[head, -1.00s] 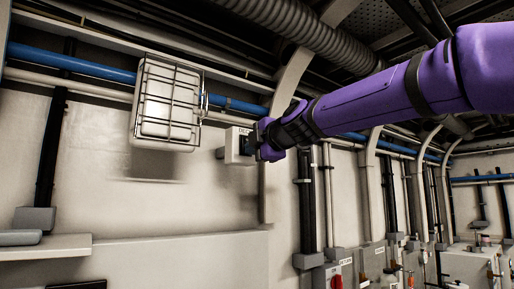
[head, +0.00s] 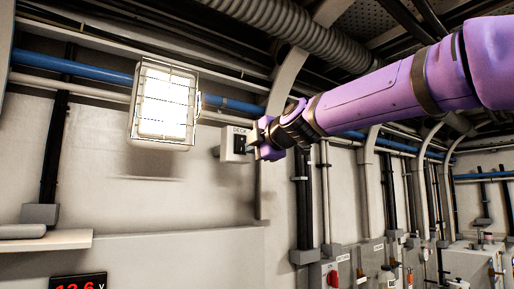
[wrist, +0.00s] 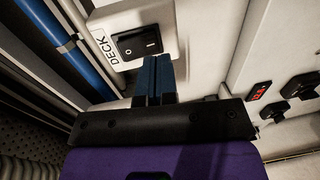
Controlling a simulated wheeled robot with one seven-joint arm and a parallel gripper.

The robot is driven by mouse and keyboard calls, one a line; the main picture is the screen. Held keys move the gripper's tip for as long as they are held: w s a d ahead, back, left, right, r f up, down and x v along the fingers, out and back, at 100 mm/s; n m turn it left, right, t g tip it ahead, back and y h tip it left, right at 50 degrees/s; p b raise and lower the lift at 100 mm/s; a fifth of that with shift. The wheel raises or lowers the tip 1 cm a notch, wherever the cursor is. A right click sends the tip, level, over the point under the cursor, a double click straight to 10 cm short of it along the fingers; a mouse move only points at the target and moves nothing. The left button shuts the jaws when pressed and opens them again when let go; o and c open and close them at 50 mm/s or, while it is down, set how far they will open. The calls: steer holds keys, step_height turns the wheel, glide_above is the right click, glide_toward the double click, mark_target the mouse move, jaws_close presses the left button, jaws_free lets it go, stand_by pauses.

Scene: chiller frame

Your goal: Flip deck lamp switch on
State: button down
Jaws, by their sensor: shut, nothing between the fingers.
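The deck lamp switch (wrist: 137,43) is a black rocker on a pale box labelled DECK. In the head view the switch box (head: 228,144) is on the wall, partly hidden behind my gripper (head: 252,143). In the wrist view my gripper (wrist: 153,62) is shut and empty, with its blue fingertips just below the rocker. I cannot tell whether they touch it. The caged lamp (head: 164,104) on the wall left of the box is lit bright white.
A blue pipe (head: 75,67) runs along the wall behind the lamp. A shelf (head: 50,241) juts out at the lower left above a red-digit display (head: 78,286). A red knob (head: 333,279) and other boxes line the lower right. Ribbed ducting (head: 300,30) hangs overhead.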

steer(key=f+v, duration=0.2)
steer(key=v, duration=0.8)
steer(key=shift+s+f, duration=0.15)
steer(key=shift+f, duration=0.05)
steer(key=shift+d, duration=0.2)
steer(key=s+d+f+m+g+h, duration=0.3)
steer(key=s+d+f+m, duration=0.5)
steer(key=f, duration=0.3)
steer(key=s+d+f+m+g+h, duration=0.2)
steer(key=s+d+f+m+h, duration=0.1)
steer(key=s+d+f+m, duration=0.5)
steer(key=s+d+f+m+g+h, duration=0.3)
steer(key=s+d+f+m, duration=0.5)
steer(key=f, duration=0.6)
steer(key=shift+s+d+f+m+g, duration=0.15)
steer(key=shift+s+d+m+g, duration=0.25)
steer(key=shift+s, duration=0.35)
steer(key=shift+d, duration=0.1)
